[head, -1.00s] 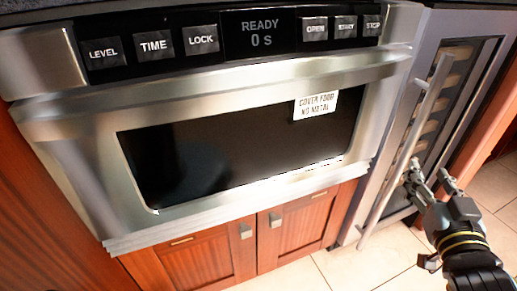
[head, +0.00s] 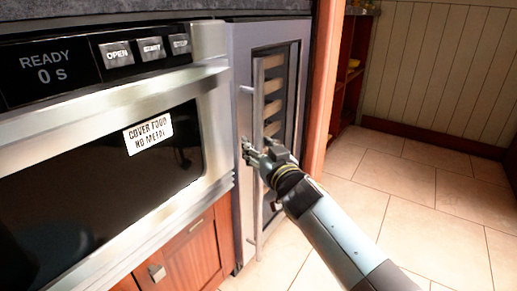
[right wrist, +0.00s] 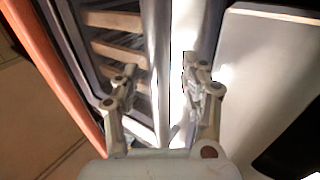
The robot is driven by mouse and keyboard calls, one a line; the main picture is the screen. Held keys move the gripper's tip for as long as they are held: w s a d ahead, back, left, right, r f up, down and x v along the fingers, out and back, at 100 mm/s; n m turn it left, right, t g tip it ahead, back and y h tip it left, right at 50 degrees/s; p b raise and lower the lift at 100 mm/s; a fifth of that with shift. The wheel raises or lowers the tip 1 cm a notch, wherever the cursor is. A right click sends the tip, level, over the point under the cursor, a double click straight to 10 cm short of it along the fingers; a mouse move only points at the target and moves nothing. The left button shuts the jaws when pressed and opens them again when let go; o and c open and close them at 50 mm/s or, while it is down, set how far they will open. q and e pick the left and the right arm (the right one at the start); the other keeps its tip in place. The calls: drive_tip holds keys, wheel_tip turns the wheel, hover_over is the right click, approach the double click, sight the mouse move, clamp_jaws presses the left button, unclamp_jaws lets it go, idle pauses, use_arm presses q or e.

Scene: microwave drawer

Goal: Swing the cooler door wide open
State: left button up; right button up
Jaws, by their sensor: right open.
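The cooler door (head: 241,66) has a steel frame and a dark glass pane with several pale shelf fronts behind it. It looks closed. Its long vertical handle (head: 258,92) stands off the front. My right gripper (head: 249,151) is open at the handle, around its middle height, and partly covers it. In the right wrist view the handle (right wrist: 157,45) runs between the two spread fingers of the gripper (right wrist: 160,85). I cannot tell whether either finger touches it. My left gripper is not in view.
The steel microwave drawer (head: 215,110) is left of the cooler, above a wooden cabinet (head: 188,250). A wooden panel (head: 322,85) borders the cooler on the right. The tiled floor (head: 410,200) to the right is clear, up to a panelled wall (head: 440,70).

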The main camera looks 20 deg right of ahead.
clamp_jaws()
idle(0.3)
drive_tip(key=shift+f, duration=0.2)
idle(0.4)
